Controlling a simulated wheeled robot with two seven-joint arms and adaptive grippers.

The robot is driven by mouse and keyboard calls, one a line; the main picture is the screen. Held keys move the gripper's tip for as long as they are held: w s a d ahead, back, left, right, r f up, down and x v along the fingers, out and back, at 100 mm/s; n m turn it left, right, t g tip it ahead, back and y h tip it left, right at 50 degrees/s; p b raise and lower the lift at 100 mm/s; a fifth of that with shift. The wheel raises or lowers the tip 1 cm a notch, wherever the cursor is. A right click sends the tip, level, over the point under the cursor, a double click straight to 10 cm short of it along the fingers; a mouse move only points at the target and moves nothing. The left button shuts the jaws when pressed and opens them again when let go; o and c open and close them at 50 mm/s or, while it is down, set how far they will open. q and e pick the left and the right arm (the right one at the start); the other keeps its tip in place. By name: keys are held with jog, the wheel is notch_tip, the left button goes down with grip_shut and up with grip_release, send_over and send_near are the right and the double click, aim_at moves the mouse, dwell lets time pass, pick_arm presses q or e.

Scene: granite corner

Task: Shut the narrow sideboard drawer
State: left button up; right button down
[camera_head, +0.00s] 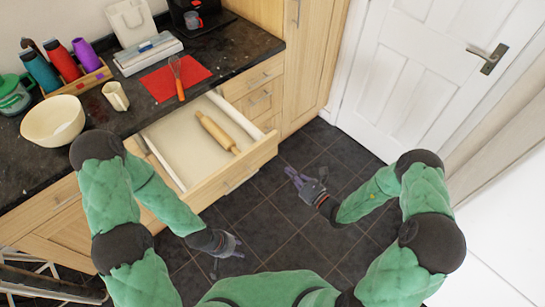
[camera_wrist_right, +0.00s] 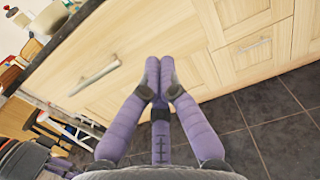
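A wooden sideboard drawer (camera_head: 262,153) stands pulled out in the head view, with a rolling pin (camera_head: 216,132) lying in its pale tray. Its front and bar handle (camera_wrist_right: 95,78) appear close by at the left in the right wrist view. My right gripper (camera_head: 293,176) is in front of the drawer, to the right of its front panel. In the right wrist view its purple fingertips (camera_wrist_right: 159,68) are together with nothing between them; contact with the wood cannot be told. My left gripper (camera_head: 235,243) hangs low before the drawer front, and its finger opening is unclear.
Narrower drawers (camera_head: 260,98) beside the open one look flush. A white door (camera_head: 425,75) stands right. The tiled floor before the drawer is clear.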

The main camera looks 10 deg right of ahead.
aim_at(267, 151)
pick_arm(q)
notch_tip(267, 151, down, 3)
jog(key=shift+r+b, duration=0.15)
jog(key=shift+b, duration=1.05)
pick_arm(e)
jog(key=x, duration=1)
jog(key=shift+a, duration=0.1)
jog(key=shift+w, duration=0.1)
